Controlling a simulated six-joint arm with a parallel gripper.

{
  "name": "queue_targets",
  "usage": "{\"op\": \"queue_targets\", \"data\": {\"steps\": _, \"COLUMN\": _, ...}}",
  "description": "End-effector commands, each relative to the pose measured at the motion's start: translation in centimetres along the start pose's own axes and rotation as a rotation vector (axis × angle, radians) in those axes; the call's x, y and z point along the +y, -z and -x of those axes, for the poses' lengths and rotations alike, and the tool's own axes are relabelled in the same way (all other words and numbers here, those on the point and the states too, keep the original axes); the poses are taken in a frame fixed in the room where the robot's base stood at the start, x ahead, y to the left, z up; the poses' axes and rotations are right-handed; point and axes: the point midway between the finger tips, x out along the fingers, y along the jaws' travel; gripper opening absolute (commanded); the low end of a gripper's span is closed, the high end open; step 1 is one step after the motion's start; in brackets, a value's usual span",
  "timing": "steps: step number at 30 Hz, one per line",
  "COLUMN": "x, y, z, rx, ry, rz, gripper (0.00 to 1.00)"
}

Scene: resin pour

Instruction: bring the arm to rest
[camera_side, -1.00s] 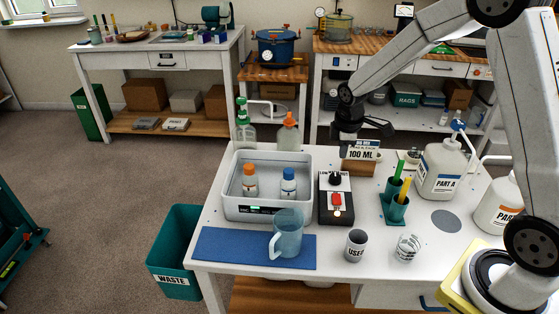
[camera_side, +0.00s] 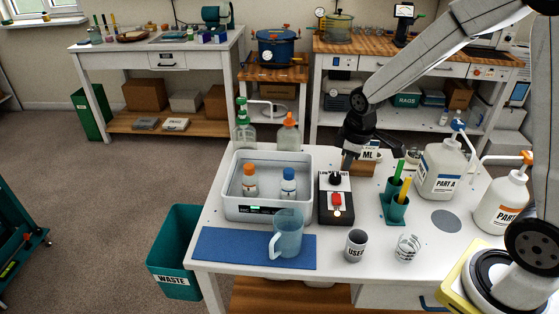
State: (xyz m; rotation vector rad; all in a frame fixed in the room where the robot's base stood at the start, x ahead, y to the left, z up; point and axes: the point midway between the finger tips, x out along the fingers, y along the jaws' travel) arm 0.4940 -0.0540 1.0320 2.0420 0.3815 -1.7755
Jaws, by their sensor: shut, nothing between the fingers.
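My gripper (camera_side: 349,162) hangs above the back of the white worktable (camera_side: 300,252), fingers pointing down. It looks shut and holds nothing. It is in front of the 100 ML sign (camera_side: 370,153) and hides the sign's left part.
A grey tub (camera_side: 268,207) holds two small bottles. A clear jug (camera_side: 287,236) stands on a blue mat (camera_side: 225,246). A green holder (camera_side: 394,208), a PART A bottle (camera_side: 440,174) and a PART B-side pump bottle (camera_side: 500,206) stand right. A USED cup (camera_side: 356,246) is in front.

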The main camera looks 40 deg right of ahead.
Motion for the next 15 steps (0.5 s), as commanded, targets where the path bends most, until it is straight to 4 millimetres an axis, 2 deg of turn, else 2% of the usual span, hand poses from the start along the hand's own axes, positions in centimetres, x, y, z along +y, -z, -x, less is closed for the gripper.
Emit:
{"op": "queue_targets", "data": {"steps": 1, "x": -1.4, "y": -0.7, "z": 0.5, "rx": 0.012, "ry": 0.002, "rz": -0.049, "gripper": 0.00}}
{"op": "queue_targets", "data": {"steps": 6, "x": -5.3, "y": -3.1, "z": 1.5, "rx": 0.052, "ry": 0.015, "rz": -0.250, "gripper": 0.00}}
{"op": "queue_targets", "data": {"steps": 12, "x": -8.4, "y": -5.5, "z": 2.0, "rx": 0.082, "ry": 0.031, "rz": -0.425, "gripper": 0.00}}
{"op": "queue_targets", "data": {"steps": 15, "x": -9.1, "y": -6.2, "z": 2.1, "rx": 0.088, "ry": 0.036, "rz": -0.472, "gripper": 0.00}}
